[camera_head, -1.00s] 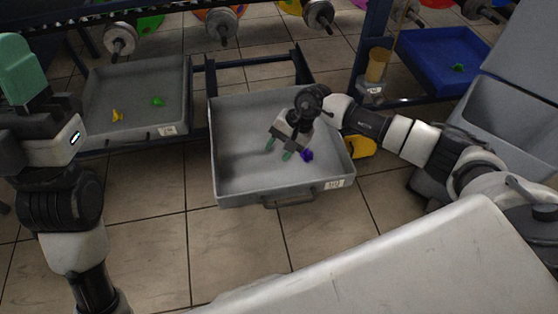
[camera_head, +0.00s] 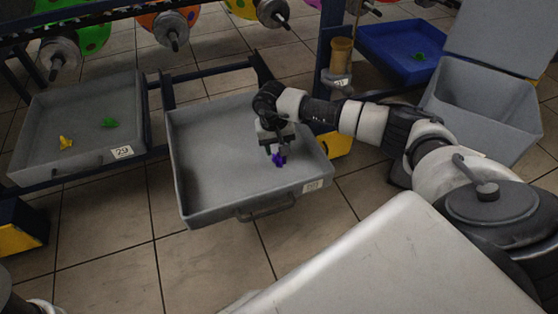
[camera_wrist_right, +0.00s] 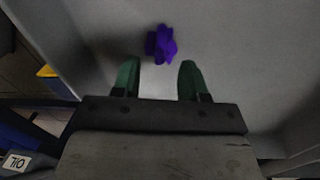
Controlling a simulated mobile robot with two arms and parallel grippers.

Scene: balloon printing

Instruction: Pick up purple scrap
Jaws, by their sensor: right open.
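The purple scrap (camera_head: 278,159) lies on the floor of the middle grey tray (camera_head: 215,200), toward its right side. It also shows in the right wrist view (camera_wrist_right: 161,44), just beyond the fingertips and between their lines. My right gripper (camera_head: 276,151) is over the tray, pointing down at the scrap, and partly covers it in the head view. In the right wrist view its two green fingers (camera_wrist_right: 160,72) are apart with nothing between them. My left gripper is not in view.
A left grey tray (camera_head: 35,115) holds a yellow scrap (camera_head: 66,142) and a green scrap (camera_head: 109,122). A blue tray (camera_head: 385,38) at the back right holds another green scrap (camera_head: 418,56). A grey bin (camera_head: 480,100) stands at the right.

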